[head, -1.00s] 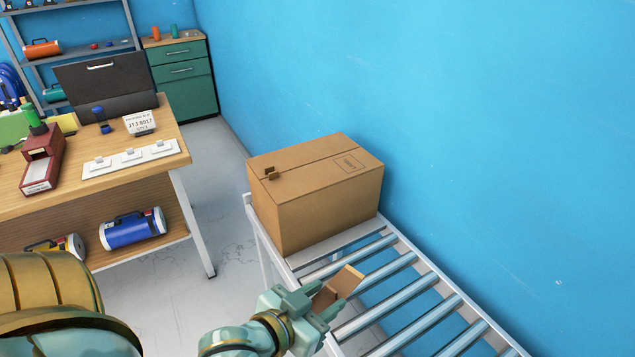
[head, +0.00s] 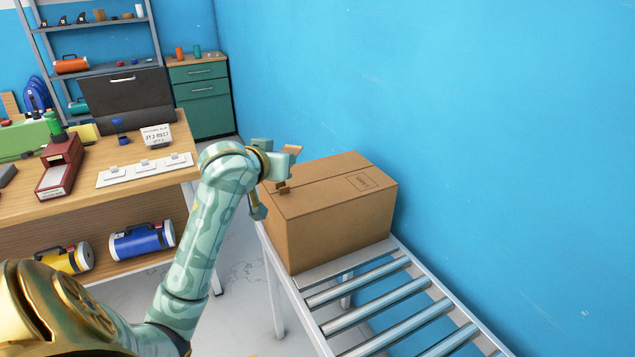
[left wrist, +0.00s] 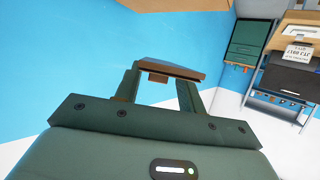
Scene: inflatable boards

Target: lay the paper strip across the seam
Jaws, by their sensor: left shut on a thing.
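A brown cardboard box (head: 335,215) sits on the roller conveyor, with a seam (head: 325,167) running along its top. A small brown piece (head: 283,188) shows at the near-left end of the seam. My left gripper (head: 277,165) is at the left end of the box and looks slightly above its top. It is shut on the brown paper strip (head: 293,151), which also shows between the fingers in the left wrist view (left wrist: 170,72). Whether the strip touches the box cannot be told. My right gripper is not in view.
The roller conveyor (head: 385,300) has bare rollers in front of the box. A blue wall stands close behind. A wooden workbench (head: 145,192) with a red dispenser (head: 62,165) and a white switch panel (head: 150,168) stands at the left, across a gap of floor.

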